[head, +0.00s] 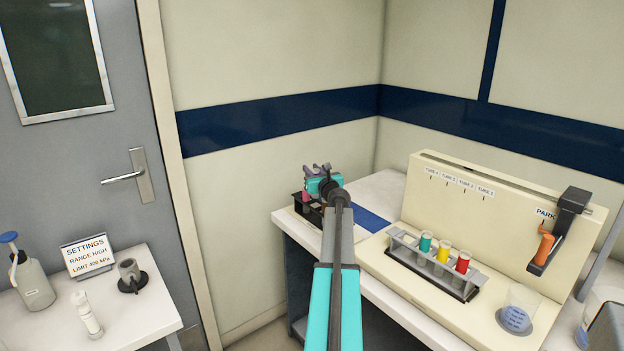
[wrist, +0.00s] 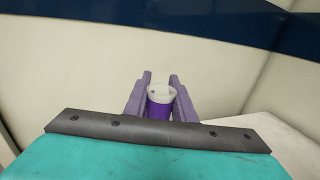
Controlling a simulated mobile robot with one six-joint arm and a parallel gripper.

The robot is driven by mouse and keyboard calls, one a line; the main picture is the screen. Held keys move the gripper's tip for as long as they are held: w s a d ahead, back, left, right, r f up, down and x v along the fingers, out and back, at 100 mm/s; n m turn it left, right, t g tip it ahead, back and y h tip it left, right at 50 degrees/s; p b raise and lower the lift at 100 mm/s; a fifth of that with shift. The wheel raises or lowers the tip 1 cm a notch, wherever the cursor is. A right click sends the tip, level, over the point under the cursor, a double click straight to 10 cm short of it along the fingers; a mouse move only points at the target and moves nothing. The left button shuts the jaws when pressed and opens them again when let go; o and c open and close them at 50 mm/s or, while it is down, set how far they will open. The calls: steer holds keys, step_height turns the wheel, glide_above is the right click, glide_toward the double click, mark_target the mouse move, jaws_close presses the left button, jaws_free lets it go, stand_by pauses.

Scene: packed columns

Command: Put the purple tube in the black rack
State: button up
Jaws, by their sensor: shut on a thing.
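The purple tube (wrist: 160,106), with a pale open top, sits between the two purple fingers of my gripper (wrist: 160,92) in the wrist view. My gripper is shut on it. In the head view my gripper (head: 317,170) is above the black rack (head: 311,213), at the far left end of the bench. A small pinkish-purple patch (head: 306,196) shows just below the gripper at the rack; I cannot tell if it is the held tube. My arm and gripper hide much of the rack. Whether the tube's lower end is inside the rack cannot be seen.
A grey rack (head: 433,266) with teal, yellow and red tubes stands on a cream stand (head: 500,215) to the right. A clear cup (head: 519,309) is beside it. A blue mat (head: 371,219) lies right of the black rack. Walls meet behind the bench.

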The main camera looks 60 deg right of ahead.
steer(key=shift+w+d+f, duration=0.1)
steer(key=shift+d+f, duration=0.1)
steer(key=shift+f, duration=0.75)
steer(key=shift+w+d+f, duration=0.1)
steer(key=shift+d+f, duration=0.1)
steer(key=shift+f, duration=0.7)
steer(key=shift+a+f+b, duration=0.1)
steer(key=shift+f+b, duration=0.5)
steer(key=shift+b, duration=0.1)
steer(key=o, duration=1)
steer(key=shift+s+f, duration=0.1)
